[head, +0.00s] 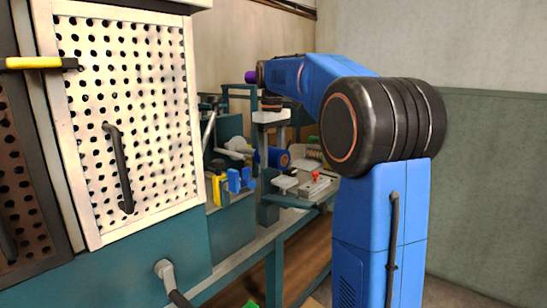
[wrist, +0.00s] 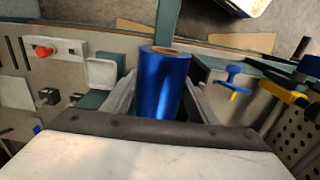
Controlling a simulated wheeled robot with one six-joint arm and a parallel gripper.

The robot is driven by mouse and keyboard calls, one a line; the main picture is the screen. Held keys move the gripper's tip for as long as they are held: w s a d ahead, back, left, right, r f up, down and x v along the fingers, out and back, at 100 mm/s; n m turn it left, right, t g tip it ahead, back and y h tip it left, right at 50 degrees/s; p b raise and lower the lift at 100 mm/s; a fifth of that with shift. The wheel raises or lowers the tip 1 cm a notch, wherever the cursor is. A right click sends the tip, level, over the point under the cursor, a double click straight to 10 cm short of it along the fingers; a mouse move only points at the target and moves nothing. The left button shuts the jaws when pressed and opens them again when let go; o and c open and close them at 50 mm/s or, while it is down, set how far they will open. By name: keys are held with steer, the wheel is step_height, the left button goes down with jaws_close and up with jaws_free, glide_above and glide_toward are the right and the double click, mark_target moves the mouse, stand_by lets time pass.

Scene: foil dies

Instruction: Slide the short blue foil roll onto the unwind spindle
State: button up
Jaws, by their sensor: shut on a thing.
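The short blue foil roll (wrist: 165,82) stands between the two fingers of my gripper (wrist: 160,90) in the wrist view, its tan core end facing the far side. The fingers press on its two sides, and my gripper is shut on it. In the head view the blue roll (head: 279,157) shows an orange-brown core, below my wrist and above the machine bench. The fingers are hard to make out there. I cannot pick out the unwind spindle with certainty; a grey rounded part (head: 237,149) lies left of the roll.
A perforated cabinet door (head: 130,120) with a black handle stands at the left. A red knob (head: 316,176) sits on a plate right of the roll. Blue and yellow fittings (head: 235,181) stand at the bench front. A blue T-shaped handle (wrist: 232,76) is right of the roll.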

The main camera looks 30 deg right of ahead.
mark_target(249, 149)
steer(key=shift+w+a, duration=0.6)
steer(key=shift+w, duration=1)
steer(key=shift+w+a, duration=0.55)
steer(key=shift+w, duration=1.1)
steer(key=shift+w+a, duration=0.6)
steer(key=shift+w, duration=1)
stand_by(0.3)
steer(key=o, duration=1.4)
